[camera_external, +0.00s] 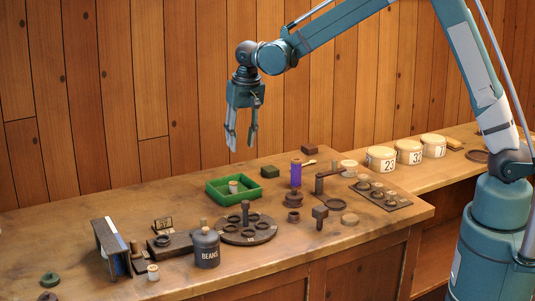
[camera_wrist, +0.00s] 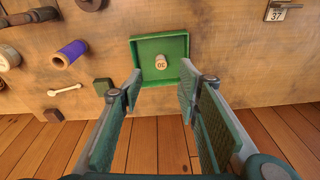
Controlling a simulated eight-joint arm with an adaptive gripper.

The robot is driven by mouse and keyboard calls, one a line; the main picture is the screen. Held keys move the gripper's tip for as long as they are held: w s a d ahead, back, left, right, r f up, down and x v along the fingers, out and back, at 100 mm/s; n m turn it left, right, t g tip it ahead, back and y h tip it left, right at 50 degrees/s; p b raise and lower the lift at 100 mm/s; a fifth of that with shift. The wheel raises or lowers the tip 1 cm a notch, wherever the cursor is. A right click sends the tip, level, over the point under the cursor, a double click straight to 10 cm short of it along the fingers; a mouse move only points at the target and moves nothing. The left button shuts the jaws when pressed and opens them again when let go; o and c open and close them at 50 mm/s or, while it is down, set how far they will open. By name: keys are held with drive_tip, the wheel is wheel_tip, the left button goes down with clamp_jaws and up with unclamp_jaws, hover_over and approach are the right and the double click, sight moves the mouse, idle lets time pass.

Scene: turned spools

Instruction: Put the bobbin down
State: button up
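A small pale cylindrical bobbin (camera_external: 233,187) with a dark-marked end stands inside the green tray (camera_external: 211,193). In the wrist view the bobbin (camera_wrist: 163,62) is near the middle of the tray floor, apart from the tray walls (camera_wrist: 159,38). My gripper (camera_external: 241,145) hangs above and behind the tray, pointing down. Its fingers are spread with nothing between them, as the wrist view also shows at the fingertips (camera_wrist: 163,88).
A dark block (camera_external: 310,149) lies towards the wall. White tubs (camera_external: 381,159) stand on the right.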

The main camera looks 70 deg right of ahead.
drive_tip(key=s+a+r+n+t, duration=0.25)
drive_tip(key=s+a+r, duration=0.25)
drive_tip(key=s+r, duration=0.45)
drive_tip(key=s+a+r+n+t, duration=0.1)
drive_tip(key=s+a+r+n, duration=0.35)
drive_tip(key=s, duration=0.85)
drive_tip(key=s+a+n+t, duration=0.1)
drive_tip(key=s+a, duration=0.2)
drive_tip(key=s, duration=0.8)
drive_tip(key=s+a+n+t+y, duration=0.1)
drive_tip(key=s+a, duration=0.3)
drive_tip(key=s, duration=0.6)
drive_tip(key=shift+s+f+n, duration=0.25)
drive_tip(key=shift+s+n, duration=0.1)
drive_tip(key=shift+n, duration=0.15)
